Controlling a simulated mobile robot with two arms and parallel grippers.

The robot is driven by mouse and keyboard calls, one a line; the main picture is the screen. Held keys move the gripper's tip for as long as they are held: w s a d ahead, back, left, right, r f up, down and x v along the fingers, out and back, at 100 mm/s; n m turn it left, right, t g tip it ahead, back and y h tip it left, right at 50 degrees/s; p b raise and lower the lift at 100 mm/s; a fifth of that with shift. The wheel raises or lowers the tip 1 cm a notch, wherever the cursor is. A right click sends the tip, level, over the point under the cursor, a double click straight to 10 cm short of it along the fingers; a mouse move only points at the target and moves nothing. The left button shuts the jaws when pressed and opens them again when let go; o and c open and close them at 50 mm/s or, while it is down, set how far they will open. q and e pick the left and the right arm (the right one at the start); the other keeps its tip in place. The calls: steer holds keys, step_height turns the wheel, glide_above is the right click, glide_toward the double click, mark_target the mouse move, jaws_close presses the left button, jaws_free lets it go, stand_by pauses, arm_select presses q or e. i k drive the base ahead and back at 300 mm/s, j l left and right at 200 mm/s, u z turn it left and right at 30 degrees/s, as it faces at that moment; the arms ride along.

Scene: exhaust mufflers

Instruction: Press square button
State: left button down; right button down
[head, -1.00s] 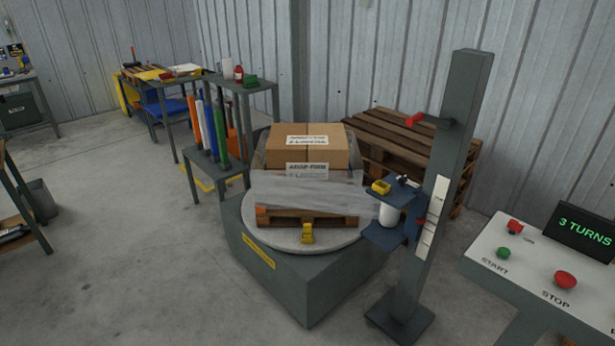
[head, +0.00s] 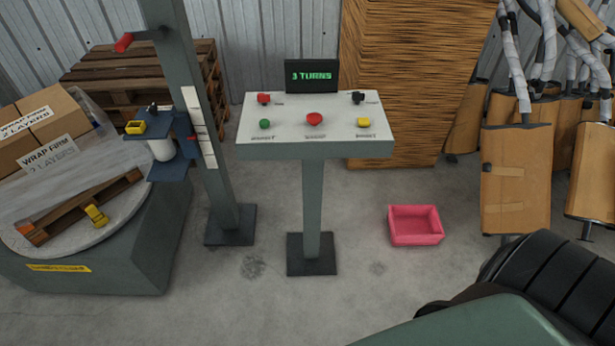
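The control panel (head: 289,140) stands on a post near the middle of the head view. On its front row are a green button (head: 264,124) at the left, a red mushroom button (head: 314,118) in the centre and a yellow, square-looking button (head: 363,122) at the right. The labels below them are too small to read here. Neither of my grippers is in view, and nothing touches the buttons.
A red knob (head: 263,99) and a black knob (head: 357,97) sit behind the buttons. A screen (head: 311,76) reads "3 TURNS". The wrapper's mast (head: 197,100) and turntable (head: 100,230) stand left. A pink bin (head: 415,225) lies on the floor, right.

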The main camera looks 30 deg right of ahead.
mark_target(363, 122)
steer(key=z, duration=1.4)
